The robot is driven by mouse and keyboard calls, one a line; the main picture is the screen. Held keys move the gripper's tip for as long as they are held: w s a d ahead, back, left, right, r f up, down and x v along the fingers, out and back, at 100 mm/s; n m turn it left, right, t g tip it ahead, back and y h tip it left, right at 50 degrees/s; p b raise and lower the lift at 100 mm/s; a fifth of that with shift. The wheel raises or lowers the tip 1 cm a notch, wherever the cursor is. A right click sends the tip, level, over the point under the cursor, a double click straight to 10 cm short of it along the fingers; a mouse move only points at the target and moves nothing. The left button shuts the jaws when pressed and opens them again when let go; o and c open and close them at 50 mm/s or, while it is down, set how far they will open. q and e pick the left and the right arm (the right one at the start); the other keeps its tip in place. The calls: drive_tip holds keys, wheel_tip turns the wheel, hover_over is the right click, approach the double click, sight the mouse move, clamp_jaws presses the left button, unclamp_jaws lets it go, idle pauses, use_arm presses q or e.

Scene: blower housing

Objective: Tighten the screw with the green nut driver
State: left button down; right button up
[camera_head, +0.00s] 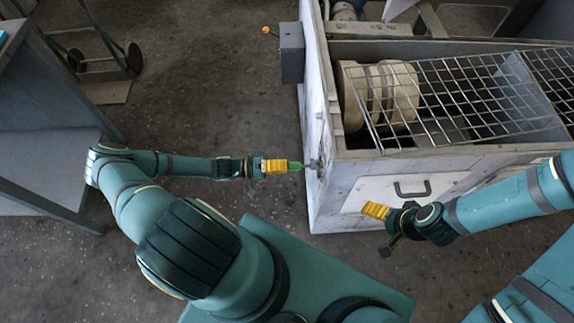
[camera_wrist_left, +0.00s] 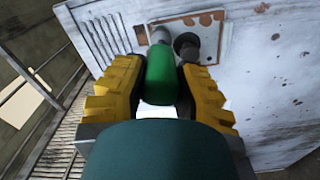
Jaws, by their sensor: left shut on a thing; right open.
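My left gripper (camera_head: 280,166) is shut on the green nut driver (camera_head: 295,166) and holds it level, pointing right at the housing's side wall. In the left wrist view the green handle (camera_wrist_left: 161,78) sits between the yellow fingers. A dark round fitting, possibly the screw (camera_wrist_left: 187,45), stands out from the wall just right of the driver's far end. The driver's tip is mostly hidden behind its handle, so I cannot tell whether it touches anything. My right gripper (camera_head: 376,211) is open and empty in front of the housing's front panel.
The white blower housing (camera_head: 330,195) fills the right side, topped by a wire grate (camera_head: 480,95). A grey box (camera_head: 291,52) juts from its left wall. A rusty plate (camera_wrist_left: 210,22) is on that wall. A grey bench (camera_head: 40,150) stands left. The floor between is clear.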

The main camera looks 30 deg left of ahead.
use_arm(q)
drive_tip(key=b+v, duration=0.2)
drive_tip(key=v, duration=0.8)
drive_tip(key=shift+a, duration=0.3)
idle(0.9)
